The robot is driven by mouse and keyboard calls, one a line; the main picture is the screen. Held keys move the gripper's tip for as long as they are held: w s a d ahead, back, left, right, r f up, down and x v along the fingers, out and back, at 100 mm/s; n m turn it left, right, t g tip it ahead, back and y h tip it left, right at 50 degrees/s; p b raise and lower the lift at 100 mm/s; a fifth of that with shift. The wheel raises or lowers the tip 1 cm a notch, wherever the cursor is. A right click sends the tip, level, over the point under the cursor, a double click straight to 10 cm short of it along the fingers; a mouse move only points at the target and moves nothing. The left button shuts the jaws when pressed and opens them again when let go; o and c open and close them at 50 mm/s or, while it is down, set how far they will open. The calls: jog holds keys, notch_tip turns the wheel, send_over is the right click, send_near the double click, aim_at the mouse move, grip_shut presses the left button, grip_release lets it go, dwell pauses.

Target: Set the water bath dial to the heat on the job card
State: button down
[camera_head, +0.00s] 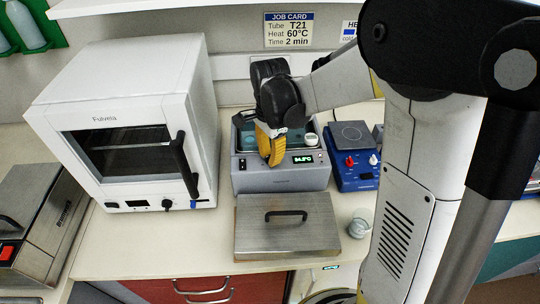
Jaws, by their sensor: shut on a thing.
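The job card (289,30) on the back wall reads Tube T21, Heat 60°C, Time 2 min. The grey water bath (283,181) stands on the bench below it. Its small display (303,159) shows green digits, perhaps 54.5°C, too small to read surely. My gripper (274,161), with yellow fingers, reaches down to the bath's front panel, left of the display. It is shut on what appears to be the dial, which the fingers hide.
A steel lid (287,228) with a black handle lies in front of the bath. A white oven (135,125) stands to the left, a blue hotplate (352,158) to the right. A small clear-grey round item (358,228) sits right of the lid. My arm covers much of the right side.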

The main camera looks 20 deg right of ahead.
aim_at(270, 155)
jog(key=c, duration=1.2)
grip_release()
notch_tip(270, 155, up, 12)
jog(key=s+f+n+t+b, duration=0.3)
jog(key=s+n, duration=0.4)
jog(key=s+f+n+t+b, duration=0.3)
jog(key=s+n+t, duration=0.1)
jog(key=s+n, duration=0.4)
jog(key=shift+f, duration=0.35)
